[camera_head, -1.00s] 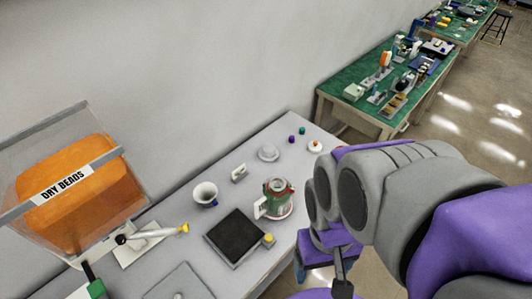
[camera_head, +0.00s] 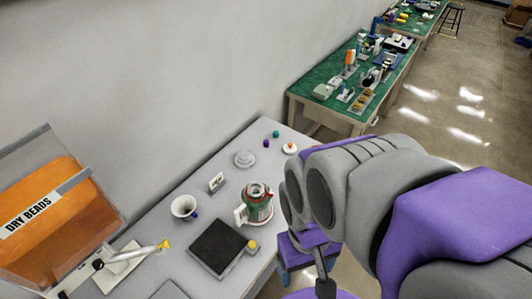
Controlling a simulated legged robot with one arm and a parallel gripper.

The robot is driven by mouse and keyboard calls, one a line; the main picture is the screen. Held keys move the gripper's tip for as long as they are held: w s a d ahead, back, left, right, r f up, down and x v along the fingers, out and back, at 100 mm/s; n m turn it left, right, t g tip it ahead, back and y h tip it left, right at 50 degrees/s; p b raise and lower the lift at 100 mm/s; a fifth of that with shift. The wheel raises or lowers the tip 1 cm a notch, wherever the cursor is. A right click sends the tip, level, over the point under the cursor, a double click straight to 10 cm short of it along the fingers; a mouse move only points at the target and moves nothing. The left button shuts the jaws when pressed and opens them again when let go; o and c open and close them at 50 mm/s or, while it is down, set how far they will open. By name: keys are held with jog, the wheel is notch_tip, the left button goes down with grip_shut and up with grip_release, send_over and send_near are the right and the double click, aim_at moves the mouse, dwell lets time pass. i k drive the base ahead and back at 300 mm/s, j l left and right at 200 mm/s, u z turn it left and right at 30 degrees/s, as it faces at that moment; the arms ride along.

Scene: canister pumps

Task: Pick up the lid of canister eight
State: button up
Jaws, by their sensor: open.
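A green and red canister or jug (camera_head: 257,203) with a white handle stands on a round base near the bench's right edge. I cannot read any number on it, so I cannot tell which canister is eight. A pale round lid-like piece with a knob (camera_head: 244,159) lies behind it on the bench. A small white round piece with an orange top (camera_head: 290,149) is farther right. My purple and grey arm fills the right side, to the right of the canister. My gripper's jaws cannot be made out.
The light bench (camera_head: 178,243) holds a white cup (camera_head: 184,208), a black-topped square plate (camera_head: 217,246), a small grey block (camera_head: 216,182) and two small coloured knobs (camera_head: 266,142). An orange bin marked DRY BEADS (camera_head: 50,205) stands left. A wall runs behind; a green-topped bench (camera_head: 318,80) is beyond.

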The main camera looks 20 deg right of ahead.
aim_at(290, 149)
jog(key=i+l+z, duration=0.15)
jog(key=i+l, duration=0.2)
jog(key=i, duration=0.15)
jog(key=i+l+z, duration=0.15)
jog(key=i+l, duration=0.15)
jog(key=i, duration=0.2)
